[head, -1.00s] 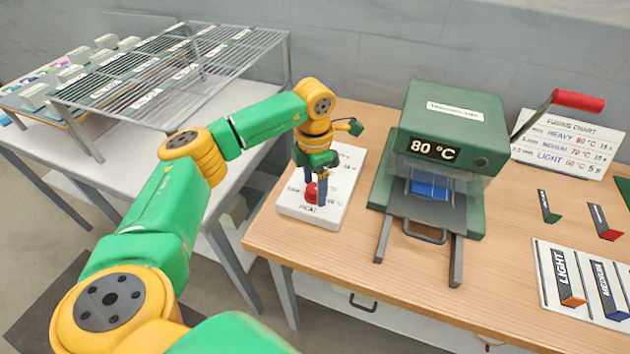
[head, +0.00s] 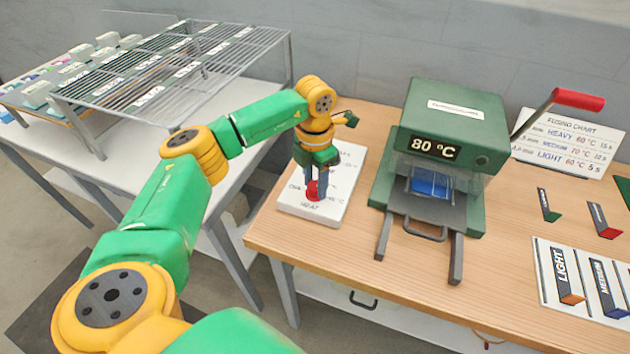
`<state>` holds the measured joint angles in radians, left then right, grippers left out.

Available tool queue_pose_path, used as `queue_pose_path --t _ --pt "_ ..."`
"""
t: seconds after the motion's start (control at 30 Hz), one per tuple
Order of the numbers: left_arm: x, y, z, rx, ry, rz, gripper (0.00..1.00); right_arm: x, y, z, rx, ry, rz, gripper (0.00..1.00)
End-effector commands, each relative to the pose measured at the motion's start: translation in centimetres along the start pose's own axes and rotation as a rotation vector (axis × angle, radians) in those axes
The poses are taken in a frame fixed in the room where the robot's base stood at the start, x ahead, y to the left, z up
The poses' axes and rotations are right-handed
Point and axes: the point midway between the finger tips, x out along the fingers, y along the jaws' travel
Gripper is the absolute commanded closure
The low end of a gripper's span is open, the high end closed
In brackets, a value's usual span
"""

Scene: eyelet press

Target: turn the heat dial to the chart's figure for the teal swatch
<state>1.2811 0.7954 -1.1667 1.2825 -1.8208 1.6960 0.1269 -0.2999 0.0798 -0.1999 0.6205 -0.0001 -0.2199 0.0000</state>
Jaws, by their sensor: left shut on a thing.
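The red heat dial (head: 312,190) sits on a white plate (head: 342,187) marked HEAT, at the left of the wooden bench. My left gripper (head: 316,188) points down over the dial, its fingers shut on it and hiding part of it and its scale. The green press (head: 458,112) stands right of the plate, and its display (head: 435,147) reads 80 °C. The fusing chart (head: 568,143) lists heavy 80 °C, medium 70 °C and light 60 °C. A dark swatch with a green corner (head: 549,206) lies on the bench; I cannot tell if it is the teal one. My right gripper is out of view.
A red-handled lever (head: 577,99) sticks out right of the press. A blue piece (head: 432,183) is inside the press. A card (head: 546,263) with LIGHT and MEDIUM swatches and a red-cornered swatch (head: 605,222) lie at right. A wire rack (head: 180,67) stands on the left table.

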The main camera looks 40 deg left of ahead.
Motion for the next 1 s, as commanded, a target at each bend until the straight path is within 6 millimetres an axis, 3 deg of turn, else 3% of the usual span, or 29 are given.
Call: queue_pose_path --t 1.0 --pt "-0.1 0.0 0.0 -0.962 -0.001 -0.001 1.00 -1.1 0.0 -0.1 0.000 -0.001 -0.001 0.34"
